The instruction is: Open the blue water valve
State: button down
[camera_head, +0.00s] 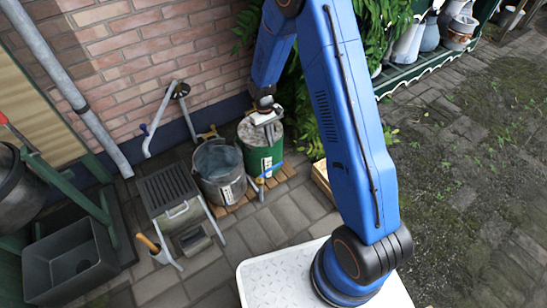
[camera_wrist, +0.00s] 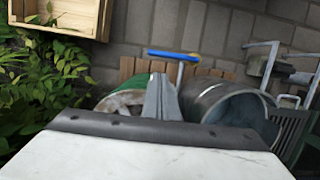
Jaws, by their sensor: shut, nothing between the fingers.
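My gripper (camera_head: 268,130) hangs over the green drum (camera_head: 257,160), beside the brick wall. In the wrist view its grey fingers (camera_wrist: 163,97) are together and empty, in front of the drum and a metal bucket. A blue crossbar on a pale stem (camera_head: 270,171) stands in front of the drum; the wrist view shows this blue T-shaped handle (camera_wrist: 174,55) beyond my fingertips, apart from them. A small blue piece (camera_head: 145,129) also shows at the wall, by a bent grey pipe. I cannot tell for certain which is the water valve, or its setting.
The grey metal bucket (camera_head: 218,172) stands left of the drum on a wooden pallet (camera_head: 284,173). A dark-topped stand (camera_head: 166,188) is farther left. Leafy plants (camera_wrist: 50,75) and a wooden crate (camera_wrist: 62,14) are close by. Paving in front is mostly clear.

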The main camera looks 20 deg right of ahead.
jog(key=shift+f, duration=0.1)
jog(key=x, duration=0.9)
jog(key=shift+s+f, duration=0.15)
jog(key=shift+f, duration=0.2)
jog(key=shift+d, duration=0.1)
